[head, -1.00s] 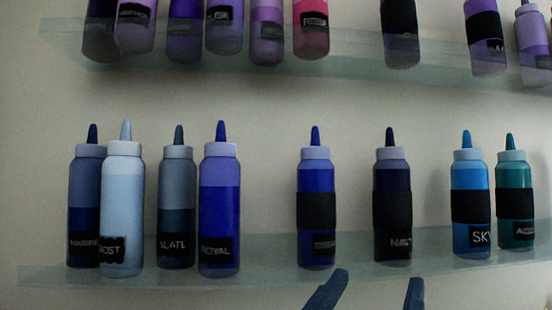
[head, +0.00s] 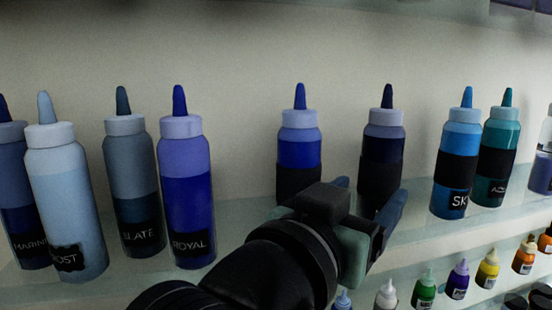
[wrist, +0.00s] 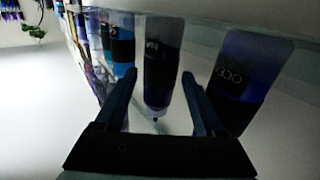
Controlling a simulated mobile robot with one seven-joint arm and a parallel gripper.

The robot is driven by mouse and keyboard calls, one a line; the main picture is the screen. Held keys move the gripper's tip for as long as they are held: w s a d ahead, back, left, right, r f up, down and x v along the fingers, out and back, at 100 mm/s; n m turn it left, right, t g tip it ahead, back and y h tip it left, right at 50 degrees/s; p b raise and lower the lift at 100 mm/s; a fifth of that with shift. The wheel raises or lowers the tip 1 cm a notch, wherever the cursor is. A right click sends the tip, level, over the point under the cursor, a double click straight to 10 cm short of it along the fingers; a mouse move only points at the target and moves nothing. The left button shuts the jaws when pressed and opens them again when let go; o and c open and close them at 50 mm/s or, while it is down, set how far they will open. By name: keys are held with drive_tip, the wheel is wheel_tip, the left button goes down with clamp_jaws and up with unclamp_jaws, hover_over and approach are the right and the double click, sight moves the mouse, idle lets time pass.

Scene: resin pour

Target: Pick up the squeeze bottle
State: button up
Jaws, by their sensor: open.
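A dark navy squeeze bottle (head: 383,145) with a black band and a pointed cap stands upright on the glass shelf (head: 425,232). It also shows between my fingers in the wrist view (wrist: 162,62), upside down. My gripper (head: 368,194) is open in front of its lower part, one finger to each side. It hides the bottle's base and label in the head view. I cannot tell whether the fingers touch it. A blue banded bottle (head: 299,150) stands to its left, its lower part hidden by my gripper; its label, partly readable as "OCE", shows in the wrist view (wrist: 250,72).
A royal blue bottle (head: 186,190), a slate one (head: 133,185) and a pale frost one (head: 65,200) stand further left. Sky blue (head: 457,155) and teal (head: 498,158) bottles stand to the right. Small colourful bottles (head: 457,280) sit on a lower level.

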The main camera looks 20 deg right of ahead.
sight(372, 186)
drive_tip(key=p+x, duration=0.2)
drive_tip(key=x, duration=0.3)
drive_tip(key=shift+w+d, duration=0.15)
drive_tip(key=shift+d, duration=0.15)
drive_tip(key=shift+w+d, duration=0.15)
drive_tip(key=c, duration=1.1)
clamp_jaws()
